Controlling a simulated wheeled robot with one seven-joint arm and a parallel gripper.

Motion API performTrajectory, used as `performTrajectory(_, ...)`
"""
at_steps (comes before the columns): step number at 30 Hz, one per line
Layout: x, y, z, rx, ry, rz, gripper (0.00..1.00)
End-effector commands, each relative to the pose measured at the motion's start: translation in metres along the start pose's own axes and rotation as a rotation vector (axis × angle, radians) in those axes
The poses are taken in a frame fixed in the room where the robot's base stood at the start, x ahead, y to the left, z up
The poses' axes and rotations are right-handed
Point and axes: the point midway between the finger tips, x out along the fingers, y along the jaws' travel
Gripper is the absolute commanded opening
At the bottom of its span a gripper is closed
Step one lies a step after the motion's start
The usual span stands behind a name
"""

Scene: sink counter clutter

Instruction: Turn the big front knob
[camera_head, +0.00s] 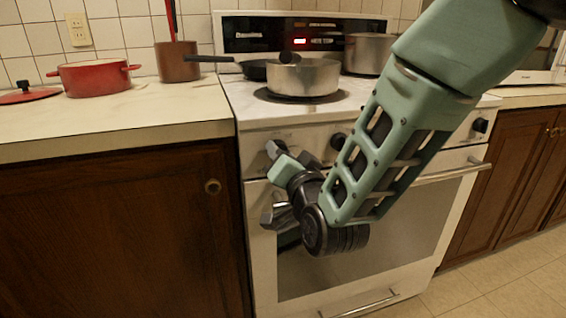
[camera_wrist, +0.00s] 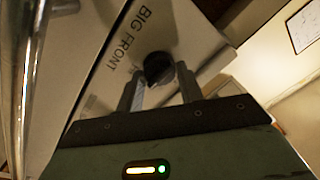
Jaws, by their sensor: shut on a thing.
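The big front knob (camera_wrist: 157,68) is black and round, set on the white stove front panel below the printed words "BIG FRONT" in the wrist view. My gripper (camera_wrist: 160,84) is shut on this knob, with one finger on each side of it. In the head view my gripper (camera_head: 289,154) is at the left part of the stove's front panel, and the knob is hidden there by my gripper. The knob's pointer direction is hard to tell.
The stove (camera_head: 262,137) carries a steel pot (camera_head: 310,78), a dark pan (camera_head: 254,71) and a larger pot (camera_head: 367,53). Other knobs sit at the panel's middle (camera_head: 338,142) and right (camera_head: 480,125). The oven door handle (camera_head: 440,175) runs below. A red pot (camera_head: 94,80) stands on the left counter.

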Motion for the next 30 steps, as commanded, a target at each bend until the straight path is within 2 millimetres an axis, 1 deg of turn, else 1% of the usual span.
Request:
performTrajectory(13,0.0,0.001,-0.001,0.011,0.002,0.003,0.14)
performTrajectory(14,0.0,0.001,-0.001,0.011,0.002,0.003,0.4)
performTrajectory(15,0.0,0.001,-0.001,0.011,0.002,0.003,0.51)
performTrajectory(16,0.0,0.001,-0.001,0.011,0.002,0.003,0.58)
performTrajectory(26,-0.002,0.0,0.0,0.011,0.0,0.002,0.58)
performTrajectory(30,-0.016,0.0,0.001,0.011,-0.001,0.002,0.58)
